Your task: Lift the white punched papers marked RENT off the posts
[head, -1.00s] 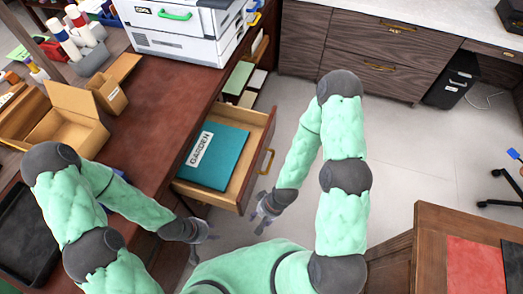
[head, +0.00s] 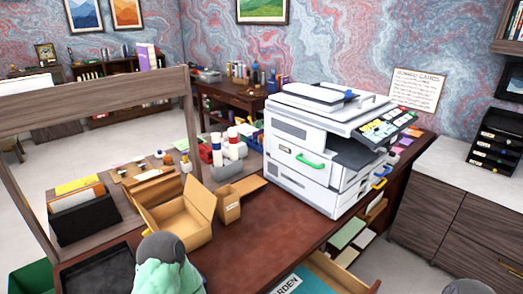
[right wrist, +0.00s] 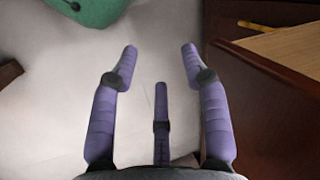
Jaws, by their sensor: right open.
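No white papers marked RENT and no posts can be made out in these views. A teal folder (head: 318,272) lies in the open desk drawer (head: 347,276) at the bottom of the head view. My right gripper (right wrist: 159,47) is open and empty in the right wrist view, over the pale floor and beside a wooden drawer or desk edge. My left gripper is outside the head view.
A large white printer (head: 318,160) stands on the dark red desk (head: 262,232). Open cardboard boxes (head: 180,222), a black file holder (head: 82,218) and a black tray (head: 95,275) stand left. A black letter rack (head: 497,145) stands on the right counter.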

